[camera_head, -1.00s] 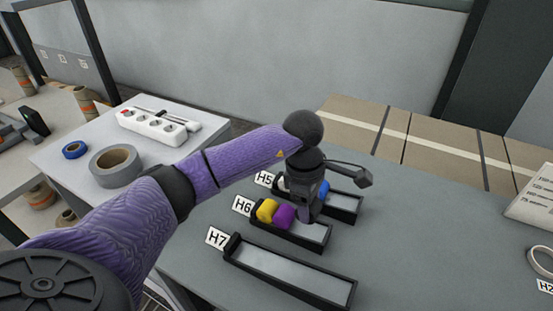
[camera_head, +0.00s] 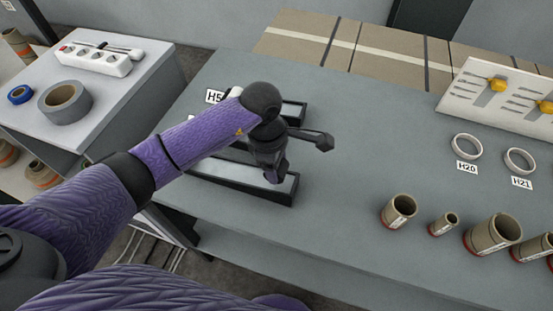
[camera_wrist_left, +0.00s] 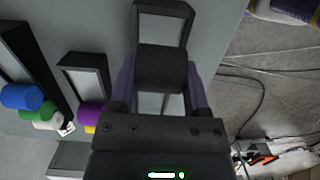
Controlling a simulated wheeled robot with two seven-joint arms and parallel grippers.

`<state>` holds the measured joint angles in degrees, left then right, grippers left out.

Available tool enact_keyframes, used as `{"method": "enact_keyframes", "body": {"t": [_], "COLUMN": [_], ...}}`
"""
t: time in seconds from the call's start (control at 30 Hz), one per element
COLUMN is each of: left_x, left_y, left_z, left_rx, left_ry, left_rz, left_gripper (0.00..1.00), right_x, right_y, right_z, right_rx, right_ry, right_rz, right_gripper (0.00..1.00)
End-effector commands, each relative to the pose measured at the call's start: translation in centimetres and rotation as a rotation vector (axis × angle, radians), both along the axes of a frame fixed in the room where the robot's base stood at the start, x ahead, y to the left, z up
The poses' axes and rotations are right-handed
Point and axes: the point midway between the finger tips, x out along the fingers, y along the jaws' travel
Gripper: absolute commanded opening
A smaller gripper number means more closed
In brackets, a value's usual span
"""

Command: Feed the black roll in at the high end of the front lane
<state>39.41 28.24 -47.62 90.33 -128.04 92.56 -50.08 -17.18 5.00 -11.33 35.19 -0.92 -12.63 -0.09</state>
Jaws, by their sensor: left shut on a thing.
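My left gripper (camera_head: 274,174) is over the right part of the front lane (camera_head: 232,181), a dark-rimmed tray with a pale floor. In the left wrist view my left gripper (camera_wrist_left: 160,80) is shut on the black roll (camera_wrist_left: 162,68), a dark block between its fingers. The front lane (camera_wrist_left: 162,29) runs beneath it there, and its visible floor is bare. The roll hides part of the lane, so I cannot tell whether it touches the lane. In the head view the roll cannot be told from the dark gripper. My right gripper is not in view.
The middle lane (camera_wrist_left: 84,66) has purple and yellow rolls; the back lane (camera_wrist_left: 38,66) has blue, green and white ones. My arm hides much of them in the head view. Cardboard tubes (camera_head: 398,209) stand at the right. The table (camera_head: 350,150) is bare between.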

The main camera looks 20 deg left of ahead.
Motion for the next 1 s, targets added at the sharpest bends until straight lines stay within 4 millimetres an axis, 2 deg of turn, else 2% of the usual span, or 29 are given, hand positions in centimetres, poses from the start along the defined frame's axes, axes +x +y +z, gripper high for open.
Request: {"method": "enact_keyframes", "body": {"t": [0.3,0.7,0.97,1.0], "left_x": [0.0,0.1,0.1,0.0], "left_y": [0.0,0.0,0.0,0.0], "left_z": [0.0,-2.5,-2.4,-2.4], "left_rx": [0.0,0.0,0.0,0.0], "left_ry": [-0.001,-0.002,-0.002,-0.002], "left_rz": [0.0,0.001,0.001,0.001], "left_gripper": [0.04,0.04,0.04,0.67], "right_x": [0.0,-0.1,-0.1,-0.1], "right_y": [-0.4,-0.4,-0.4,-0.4], "right_z": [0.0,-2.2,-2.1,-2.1], "right_rx": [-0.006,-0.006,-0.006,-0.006], "right_ry": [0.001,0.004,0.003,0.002], "right_rz": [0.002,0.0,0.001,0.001], "right_gripper": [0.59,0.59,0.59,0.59]}}
